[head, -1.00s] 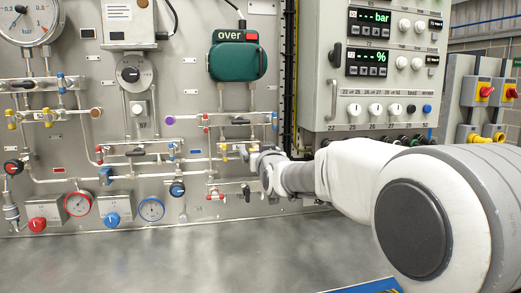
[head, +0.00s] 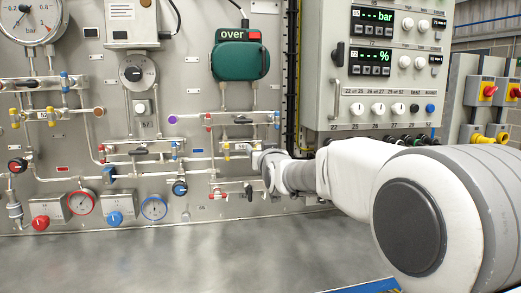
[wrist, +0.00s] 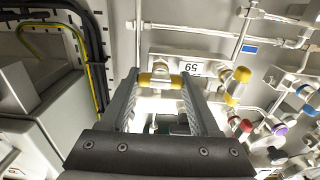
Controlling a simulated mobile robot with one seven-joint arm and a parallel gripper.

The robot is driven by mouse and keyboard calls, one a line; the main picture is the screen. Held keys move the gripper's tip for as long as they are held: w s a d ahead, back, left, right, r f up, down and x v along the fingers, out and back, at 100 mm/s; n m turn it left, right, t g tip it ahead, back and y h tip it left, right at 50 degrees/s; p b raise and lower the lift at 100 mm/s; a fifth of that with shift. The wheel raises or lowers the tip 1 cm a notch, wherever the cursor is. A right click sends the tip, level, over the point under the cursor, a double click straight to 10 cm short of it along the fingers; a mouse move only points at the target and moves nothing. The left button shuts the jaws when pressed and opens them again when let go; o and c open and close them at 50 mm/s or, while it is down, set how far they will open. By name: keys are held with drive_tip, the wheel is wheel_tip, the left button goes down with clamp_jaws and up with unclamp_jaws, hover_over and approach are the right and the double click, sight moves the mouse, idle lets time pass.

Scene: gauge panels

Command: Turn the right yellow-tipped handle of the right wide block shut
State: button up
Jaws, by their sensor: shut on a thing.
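The right wide block (head: 240,155) is on the panel below the green box, partly hidden in the head view by my gripper at its right end. In the wrist view the block (wrist: 190,66) carries an upside-down number label. My gripper (wrist: 160,85) is shut on the right yellow-tipped handle (wrist: 158,79), whose yellow tip lies crosswise between the fingertips. The left yellow-tipped handle (wrist: 237,84) stands free to the right in the wrist view; it also shows in the head view (head: 227,151).
Red-tipped handles (wrist: 240,126) and pipes are close by. A black cable bundle (wrist: 95,60) runs beside the gripper. A grey control cabinet (head: 390,90) stands right of the panel. The metal bench (head: 180,255) below is clear.

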drive_tip(key=shift+f, duration=0.1)
drive_tip(key=m+b, duration=0.3)
drive_tip(key=shift+d+f+m+b, duration=0.15)
drive_tip(key=shift+m+b, duration=0.2)
drive_tip(key=shift+m, duration=0.05)
drive_tip(key=m+b, duration=0.4)
drive_tip(key=m, duration=0.1)
drive_tip(key=m+b, duration=0.2)
drive_tip(key=m, duration=0.3)
drive_tip(key=shift+d+m+b, duration=0.1)
drive_tip(key=shift+m+b, duration=0.7)
drive_tip(key=shift+m, duration=1.3)
drive_tip(key=o, duration=1.4)
drive_tip(key=shift+c, duration=0.2)
